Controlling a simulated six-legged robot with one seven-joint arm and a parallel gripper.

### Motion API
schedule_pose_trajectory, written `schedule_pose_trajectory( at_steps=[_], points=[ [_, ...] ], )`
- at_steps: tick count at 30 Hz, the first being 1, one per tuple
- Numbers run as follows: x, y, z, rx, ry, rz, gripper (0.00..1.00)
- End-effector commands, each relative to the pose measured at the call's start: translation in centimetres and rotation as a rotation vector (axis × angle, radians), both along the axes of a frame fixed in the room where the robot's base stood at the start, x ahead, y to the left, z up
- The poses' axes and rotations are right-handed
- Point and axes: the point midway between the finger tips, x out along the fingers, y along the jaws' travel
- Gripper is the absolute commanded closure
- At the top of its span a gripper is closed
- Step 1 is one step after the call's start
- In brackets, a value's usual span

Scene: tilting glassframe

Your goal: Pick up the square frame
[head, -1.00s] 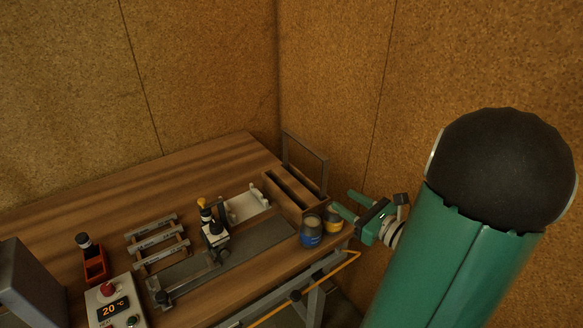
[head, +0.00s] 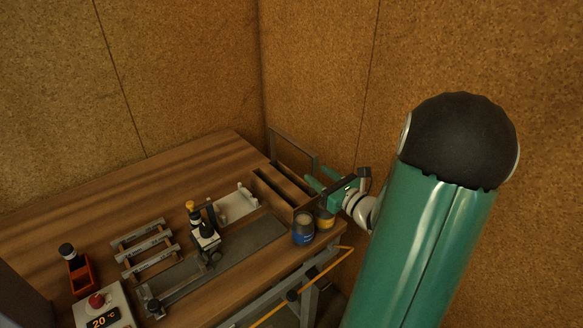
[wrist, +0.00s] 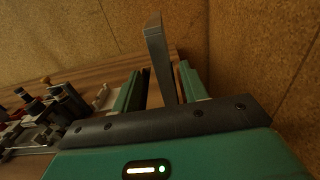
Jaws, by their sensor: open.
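The square frame (head: 294,143) is a thin grey frame standing upright in a slotted wooden rack (head: 262,186) at the back right of the table. In the wrist view one grey side bar of the frame (wrist: 158,55) rises between my two fingers. My gripper (head: 318,184) is open, with green fingers, at the right of the rack by the frame's near side. In the wrist view the fingers (wrist: 160,88) stand on either side of the bar, with the right finger close to it. Whether either finger touches it I cannot tell. The frame's lower part is hidden.
A blue tin (head: 303,232) and a yellow tin (head: 324,220) stand at the table's right edge below my gripper. A clamp device (head: 205,235), a metal rack (head: 145,247) and a control box (head: 103,308) stand further left. Cork walls close in behind and right.

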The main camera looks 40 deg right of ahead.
Motion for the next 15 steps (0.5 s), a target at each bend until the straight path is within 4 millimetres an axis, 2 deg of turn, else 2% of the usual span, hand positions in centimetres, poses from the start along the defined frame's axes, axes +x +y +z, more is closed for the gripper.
schedule_pose_trajectory(
  at_steps=[9,15],
  points=[
    [4.6,-0.1,-0.1,-0.001,-0.002,0.004,0.56],
    [4.9,-0.2,-0.1,-0.001,0.0,0.002,0.56]
  ],
)
